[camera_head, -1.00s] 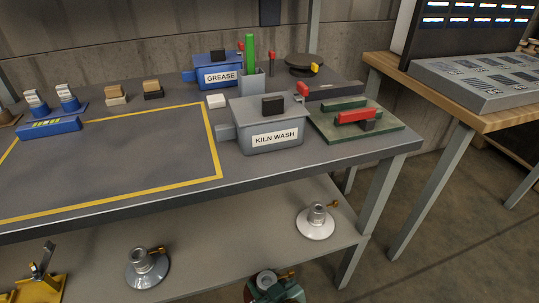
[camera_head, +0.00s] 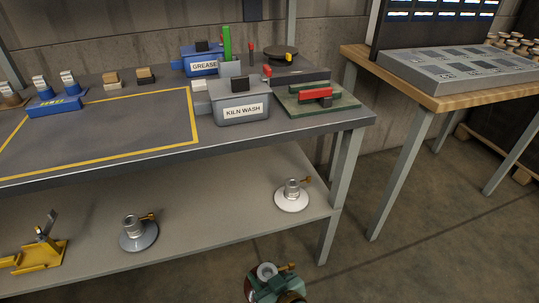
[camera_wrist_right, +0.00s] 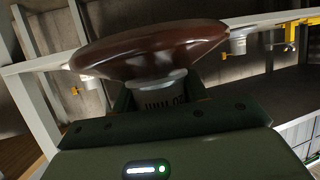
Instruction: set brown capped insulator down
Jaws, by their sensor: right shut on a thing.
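The brown capped insulator (camera_wrist_right: 150,50) fills the upper part of the right wrist view, a glossy dark brown disc with a grey metal cap between the jaws. My right gripper (camera_wrist_right: 158,97) is dark green and shut on that cap. In the head view my right gripper (camera_head: 270,284) is at the bottom edge, in front of the lower shelf and over the floor. The grey cap top (camera_head: 266,271) and a brass pin show there; the disc is mostly hidden. My left gripper is not in view.
The lower shelf (camera_head: 215,205) holds a white insulator (camera_head: 291,198), a grey-blue insulator (camera_head: 138,236) and a yellow fixture (camera_head: 40,254), with bare room between. The bench top above carries the kiln wash box (camera_head: 241,108). A table leg (camera_head: 328,225) stands right of the shelf.

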